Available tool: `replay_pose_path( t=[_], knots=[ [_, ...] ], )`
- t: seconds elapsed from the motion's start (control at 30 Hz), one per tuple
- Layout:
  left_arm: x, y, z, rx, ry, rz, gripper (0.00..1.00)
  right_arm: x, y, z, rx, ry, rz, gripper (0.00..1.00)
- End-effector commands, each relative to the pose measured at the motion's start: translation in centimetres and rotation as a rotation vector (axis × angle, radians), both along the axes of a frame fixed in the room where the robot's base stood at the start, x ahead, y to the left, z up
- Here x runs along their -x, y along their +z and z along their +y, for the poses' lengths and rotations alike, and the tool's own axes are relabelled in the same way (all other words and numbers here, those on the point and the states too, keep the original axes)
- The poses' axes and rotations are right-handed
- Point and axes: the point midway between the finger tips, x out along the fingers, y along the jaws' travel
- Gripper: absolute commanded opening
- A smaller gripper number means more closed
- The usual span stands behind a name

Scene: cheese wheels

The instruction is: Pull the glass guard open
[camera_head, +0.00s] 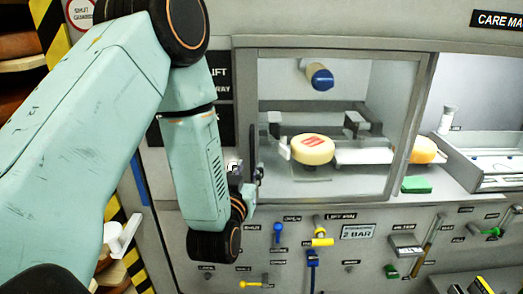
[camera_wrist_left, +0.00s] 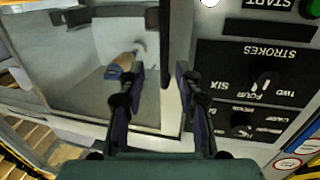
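The glass guard (camera_head: 336,49) is a clear pane in a grey frame on the machine front. It looks closed over a bay holding a yellow cheese wheel (camera_head: 312,150) with a red label. A dark upright handle (camera_head: 253,150) is at the guard's left edge. My left gripper (camera_head: 254,172) is beside this edge, partly hidden by my arm. In the left wrist view, upside down, my left gripper (camera_wrist_left: 161,74) has its fingers apart, one on each side of the guard's edge. I cannot tell whether they touch the handle. My right gripper is not in view.
Below the guard is a control panel with a blue lever (camera_head: 278,232), a yellow lever (camera_head: 322,241) and other knobs. A second cheese wheel (camera_head: 423,150) and a green block (camera_head: 416,184) are at the right. A strokes dial panel (camera_wrist_left: 250,85) is close to the left gripper.

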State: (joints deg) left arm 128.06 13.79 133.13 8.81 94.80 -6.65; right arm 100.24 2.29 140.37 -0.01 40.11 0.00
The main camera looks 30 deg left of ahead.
Motion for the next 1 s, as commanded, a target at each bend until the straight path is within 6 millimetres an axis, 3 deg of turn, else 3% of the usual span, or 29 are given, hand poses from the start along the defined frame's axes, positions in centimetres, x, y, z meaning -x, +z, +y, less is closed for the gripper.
replay_pose_path(
  t=[0.23, 0.7, 1.0],
  knots=[
    [-0.8, 1.0, 1.0, -0.026, 0.019, -0.037, 0.34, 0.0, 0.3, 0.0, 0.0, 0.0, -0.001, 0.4],
    [-6.5, 1.0, 3.1, -0.026, 0.016, -0.035, 0.34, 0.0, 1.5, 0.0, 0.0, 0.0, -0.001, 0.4],
    [-7.1, 0.9, 3.3, -0.025, 0.013, -0.033, 0.34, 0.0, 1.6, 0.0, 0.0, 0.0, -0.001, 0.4]
  ],
)
